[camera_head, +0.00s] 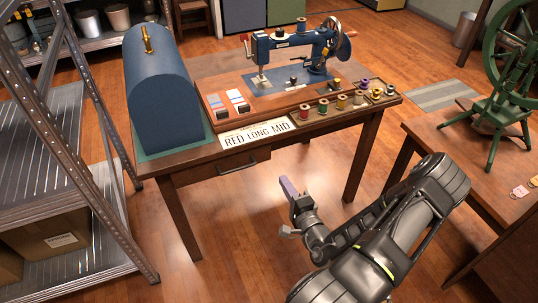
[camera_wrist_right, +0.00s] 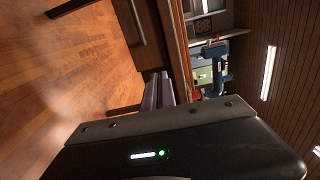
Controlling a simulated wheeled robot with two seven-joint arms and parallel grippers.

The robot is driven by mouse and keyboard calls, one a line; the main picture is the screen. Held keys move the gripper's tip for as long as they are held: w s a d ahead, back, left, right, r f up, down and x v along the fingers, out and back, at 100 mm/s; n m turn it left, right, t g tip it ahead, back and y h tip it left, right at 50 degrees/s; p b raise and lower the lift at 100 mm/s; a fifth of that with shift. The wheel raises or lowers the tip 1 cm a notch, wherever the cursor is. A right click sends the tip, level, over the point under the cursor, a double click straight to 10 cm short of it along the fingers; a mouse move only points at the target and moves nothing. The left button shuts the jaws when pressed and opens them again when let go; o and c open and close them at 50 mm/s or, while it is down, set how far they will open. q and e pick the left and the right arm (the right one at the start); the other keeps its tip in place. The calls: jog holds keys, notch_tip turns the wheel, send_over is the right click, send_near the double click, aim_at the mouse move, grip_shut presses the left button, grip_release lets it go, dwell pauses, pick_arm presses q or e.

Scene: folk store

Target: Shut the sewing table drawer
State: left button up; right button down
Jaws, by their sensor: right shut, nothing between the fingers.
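The wooden sewing table (camera_head: 190,157) stands in the middle of the head view. Its drawer (camera_head: 205,172) is in the front left, with a dark bar handle (camera_head: 238,168). No clear gap shows around the drawer front; I cannot tell if it sits fully flush. My right gripper (camera_head: 288,189) is in front of the table, right of the handle and apart from the drawer. Its fingers are shut and empty. In the right wrist view the shut fingers (camera_wrist_right: 159,89) appear beside the table front, with the handle (camera_wrist_right: 138,22) above them. My left gripper is out of view.
On the table are a blue domed cover (camera_head: 160,90), a blue sewing machine (camera_head: 290,50), a spool tray (camera_head: 340,105) and a name sign (camera_head: 257,133). A metal shelf (camera_head: 75,150) stands left, another table (camera_head: 470,165) right. Floor in front is clear.

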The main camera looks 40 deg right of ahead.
dwell(0.4)
send_near(264, 145)
jog(key=x, duration=0.6)
jog(key=shift+w+f, duration=0.4)
jog(key=shift+w, duration=0.1)
jog(key=x, duration=0.3)
jog(key=shift+w+d, duration=0.1)
jog(key=shift+w, duration=0.15)
jog(key=shift+d+r, duration=0.15)
jog(key=shift+r, duration=0.1)
jog(key=shift+r, duration=0.1)
